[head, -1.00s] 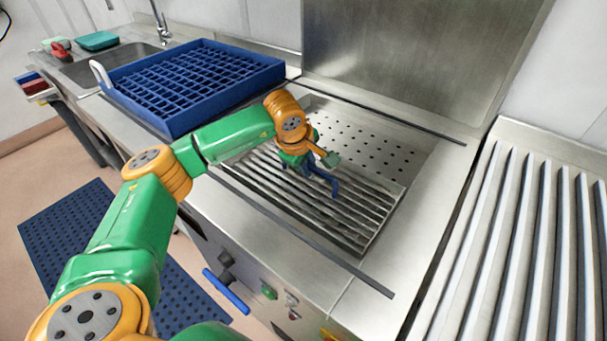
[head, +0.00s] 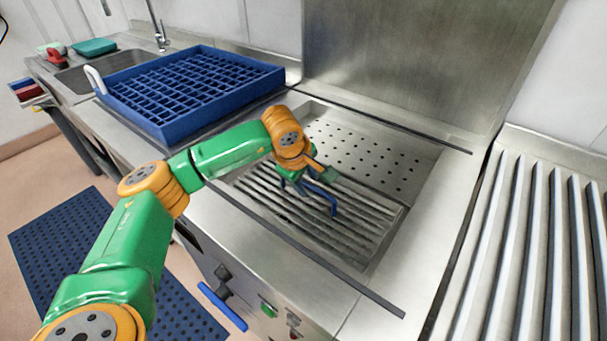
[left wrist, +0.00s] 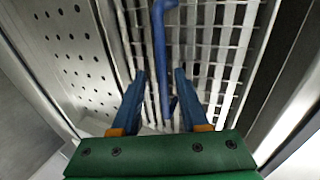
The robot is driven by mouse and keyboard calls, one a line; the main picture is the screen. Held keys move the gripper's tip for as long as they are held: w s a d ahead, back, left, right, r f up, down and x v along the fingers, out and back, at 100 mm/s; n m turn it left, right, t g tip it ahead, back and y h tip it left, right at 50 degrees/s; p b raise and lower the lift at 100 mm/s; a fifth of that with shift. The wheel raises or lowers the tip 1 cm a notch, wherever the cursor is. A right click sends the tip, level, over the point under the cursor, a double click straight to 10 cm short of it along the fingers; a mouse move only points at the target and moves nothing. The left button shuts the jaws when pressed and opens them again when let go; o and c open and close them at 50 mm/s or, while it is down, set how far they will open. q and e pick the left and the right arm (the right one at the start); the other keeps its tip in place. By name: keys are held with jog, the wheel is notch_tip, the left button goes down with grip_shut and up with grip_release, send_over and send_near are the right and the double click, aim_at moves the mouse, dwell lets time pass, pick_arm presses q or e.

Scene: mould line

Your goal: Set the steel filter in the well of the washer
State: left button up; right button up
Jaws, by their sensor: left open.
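The steel filter (head: 355,232) is a slatted grate with a blue handle (head: 333,203). It lies in the front part of the well of the washer, beside a perforated plate (head: 365,155). I cannot tell whether it is fully flush. My left gripper (head: 293,187) is over the filter at the handle, pointing down. In the left wrist view the gripper's blue fingers (left wrist: 159,105) are apart, with the blue handle (left wrist: 160,45) between them and gaps at its sides. The slats of the filter (left wrist: 205,60) lie beneath. My right gripper is not in view.
A blue rack (head: 190,90) stands on the counter left of the well, with a sink (head: 110,72) beyond. A steel back panel (head: 430,60) rises behind the well. Dark rails (head: 320,255) run along its front and back. A ribbed steel surface (head: 530,240) lies to the right.

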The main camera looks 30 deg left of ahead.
pick_arm(q)
jog(key=b+v, duration=0.1)
jog(key=v, duration=1)
